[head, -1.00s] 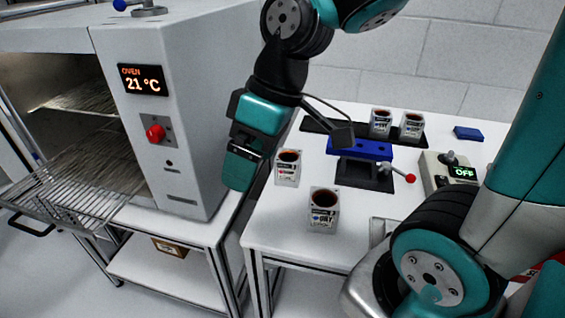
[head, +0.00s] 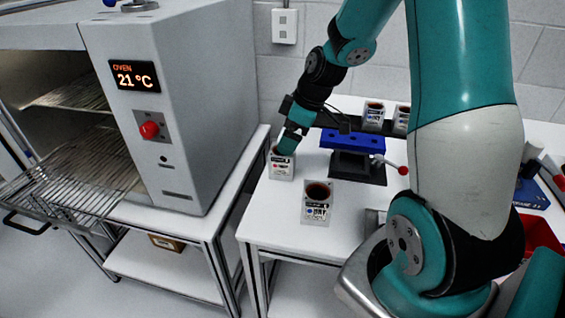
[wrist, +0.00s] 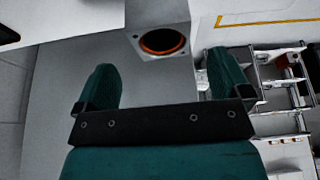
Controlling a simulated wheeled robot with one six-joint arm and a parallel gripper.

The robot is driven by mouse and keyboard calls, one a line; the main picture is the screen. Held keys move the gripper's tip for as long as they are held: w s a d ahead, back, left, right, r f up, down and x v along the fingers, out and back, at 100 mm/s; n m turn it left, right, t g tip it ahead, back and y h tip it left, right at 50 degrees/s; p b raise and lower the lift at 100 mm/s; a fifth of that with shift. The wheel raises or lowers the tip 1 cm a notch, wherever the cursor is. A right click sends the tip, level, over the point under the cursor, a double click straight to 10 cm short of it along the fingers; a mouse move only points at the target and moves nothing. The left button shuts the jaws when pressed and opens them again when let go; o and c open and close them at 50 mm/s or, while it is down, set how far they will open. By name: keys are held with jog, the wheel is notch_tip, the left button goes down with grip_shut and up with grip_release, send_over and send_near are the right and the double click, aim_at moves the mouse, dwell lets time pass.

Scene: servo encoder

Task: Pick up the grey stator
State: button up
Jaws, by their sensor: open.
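A grey stator (head: 282,168), a square block with a round copper-lined bore and a label on its side, stands upright at the left edge of the white table. It also shows in the wrist view (wrist: 145,46), ahead of the gap between the fingers. My gripper (head: 287,147) is right at its top in the head view, hiding part of the rim. In the wrist view my gripper (wrist: 164,75) is open, with nothing between its fingers. A second grey stator (head: 317,204) stands nearer the front. Two more similar blocks (head: 373,118) stand at the back, partly hidden.
A blue-topped black fixture (head: 352,142) with a red-knobbed lever (head: 402,170) stands right of the stators. The oven (head: 160,110) is at the left, its door open. My arm covers the table's right side. The table's front left is clear.

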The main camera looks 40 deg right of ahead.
aim_at(282, 162)
jog(key=p+x, duration=0.1)
jog(key=x, duration=0.6)
jog(key=shift+f, duration=0.2)
jog(key=shift+s, duration=0.1)
jog(key=c, duration=1.2)
jog(key=shift+c, duration=0.9)
jog(key=shift+r, duration=0.15)
